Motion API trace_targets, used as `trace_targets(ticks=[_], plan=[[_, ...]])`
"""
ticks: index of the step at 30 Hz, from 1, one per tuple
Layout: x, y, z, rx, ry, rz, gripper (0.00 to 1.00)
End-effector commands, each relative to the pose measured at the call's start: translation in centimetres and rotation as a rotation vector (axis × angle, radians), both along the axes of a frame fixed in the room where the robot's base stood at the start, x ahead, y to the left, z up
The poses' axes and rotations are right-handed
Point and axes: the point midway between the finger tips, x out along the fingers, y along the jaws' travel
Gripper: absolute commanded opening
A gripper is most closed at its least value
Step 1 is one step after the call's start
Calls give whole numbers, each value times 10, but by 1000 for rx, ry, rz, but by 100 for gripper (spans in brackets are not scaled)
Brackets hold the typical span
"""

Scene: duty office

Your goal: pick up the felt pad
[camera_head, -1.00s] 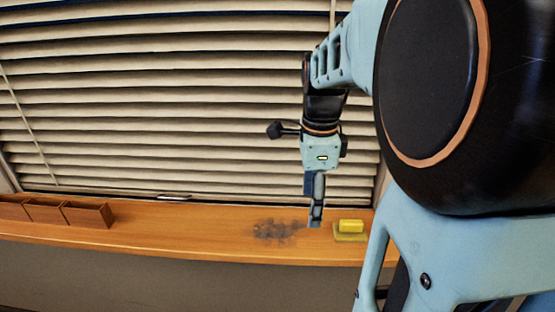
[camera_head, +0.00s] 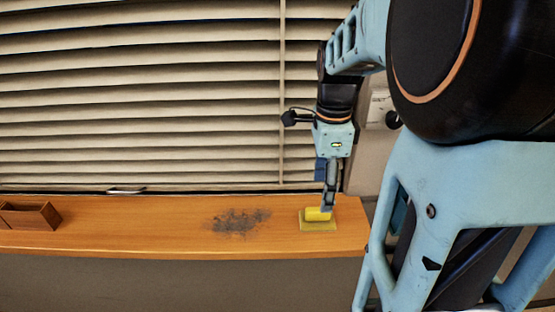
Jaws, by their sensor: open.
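The felt pad (camera_head: 316,214) appears to be the small bright yellow block near the right end of the wooden sill. It lies on a flat, duller yellow base (camera_head: 318,226). My gripper (camera_head: 328,205) points down, with its fingertips at the pad's upper right in the picture, overlapping its top edge. It is open. The fingers look edge-on, so I cannot tell whether they touch the pad or straddle it.
A dark grey smudge (camera_head: 240,221) marks the wooden sill (camera_head: 160,222) left of the pad. A brown open box (camera_head: 30,215) stands at the far left. Closed blinds (camera_head: 140,100) hang behind the sill. The sill between box and smudge is clear.

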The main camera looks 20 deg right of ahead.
Motion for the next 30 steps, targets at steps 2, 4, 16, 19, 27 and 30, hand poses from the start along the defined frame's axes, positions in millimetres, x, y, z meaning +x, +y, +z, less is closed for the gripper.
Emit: trace_targets(ticks=[2,4,16,19,27,30], plan=[[-1,0,-13,1,3,-1,64],[-1,0,-21,1,2,-1,64],[-5,7,-66,1,4,-1,64],[-5,6,-76,1,2,-1,64],[-4,6,-79,0,-1,-1,64],[-4,6,-79,0,-1,-1,54]])
